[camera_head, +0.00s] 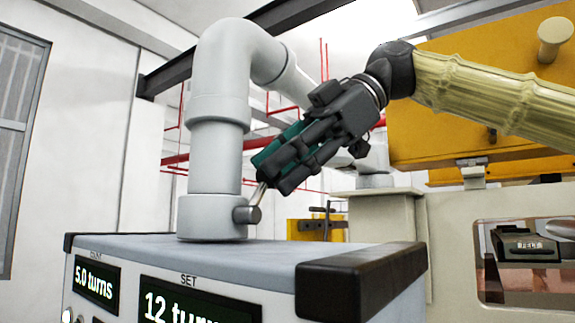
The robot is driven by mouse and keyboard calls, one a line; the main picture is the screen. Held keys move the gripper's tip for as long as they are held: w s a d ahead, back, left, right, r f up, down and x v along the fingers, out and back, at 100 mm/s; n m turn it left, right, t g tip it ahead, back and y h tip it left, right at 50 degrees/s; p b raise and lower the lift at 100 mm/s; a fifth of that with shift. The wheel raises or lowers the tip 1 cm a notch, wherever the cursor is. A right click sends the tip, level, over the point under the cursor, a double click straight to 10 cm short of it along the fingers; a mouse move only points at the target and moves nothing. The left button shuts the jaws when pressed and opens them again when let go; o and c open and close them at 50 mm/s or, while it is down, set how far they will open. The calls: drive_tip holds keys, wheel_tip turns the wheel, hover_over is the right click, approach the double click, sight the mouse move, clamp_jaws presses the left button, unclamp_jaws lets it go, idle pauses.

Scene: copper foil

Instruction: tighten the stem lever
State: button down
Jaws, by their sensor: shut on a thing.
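The stem lever (260,193) is a short metal rod that rises at a slant from a grey round boss (247,214) low on the side of a pale grey pipe-like post (214,160). My gripper (272,172) comes in from the upper right, tilted downward, and its dark fingers are shut on the lever. The upper part of the lever is hidden by the fingers. A teal surface shows between the fingers; I cannot tell whether it is the lever's grip or part of the gripper.
The post stands on a grey box (270,247) with black corners. Its displays read 5.0 turns under COUNT (96,281) and 12 turns under SET (185,306). A beige machine with a window (450,225) and yellow panels (470,115) stand at the right. Red pipes run behind.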

drive_tip(key=shift+f, duration=0.2)
drive_tip(key=c, duration=1.4)
unclamp_jaws()
drive_tip(key=shift+c, duration=0.2)
drive_tip(key=shift+o, duration=0.3)
drive_tip(key=shift+a, duration=0.15)
drive_tip(key=shift+r, duration=0.15)
drive_tip(key=v, duration=1.2)
drive_tip(key=shift+s, duration=0.2)
drive_tip(key=shift+c, duration=0.5)
